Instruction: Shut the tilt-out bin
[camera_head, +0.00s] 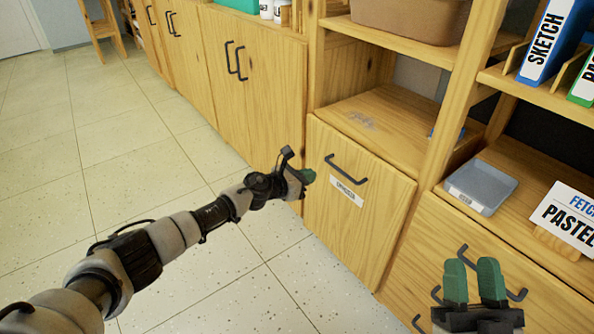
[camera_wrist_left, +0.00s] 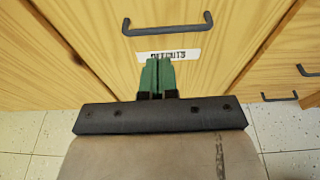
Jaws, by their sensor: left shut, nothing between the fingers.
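The tilt-out bin has a wooden front panel (camera_head: 350,220) with a dark bar handle (camera_head: 346,170) and a white label (camera_head: 347,190). The panel looks upright and flush or nearly flush with the cabinet; I cannot tell if a small gap remains. My left gripper (camera_head: 307,176) is shut and empty, at the panel's left side. In the left wrist view its green fingertips (camera_wrist_left: 157,62) are together, just below the label (camera_wrist_left: 168,54) and handle (camera_wrist_left: 167,26). I cannot tell whether they touch the panel. My right gripper (camera_head: 474,263) is open and empty at the lower right, before the drawers.
Closed cabinet doors (camera_head: 250,90) run off to the left. An open shelf (camera_head: 385,125) lies above the bin. A grey-blue tray (camera_head: 482,184) and a sign (camera_head: 567,215) stand on the right shelf. Handled drawers (camera_head: 440,240) are below. The tiled floor (camera_head: 120,150) is clear.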

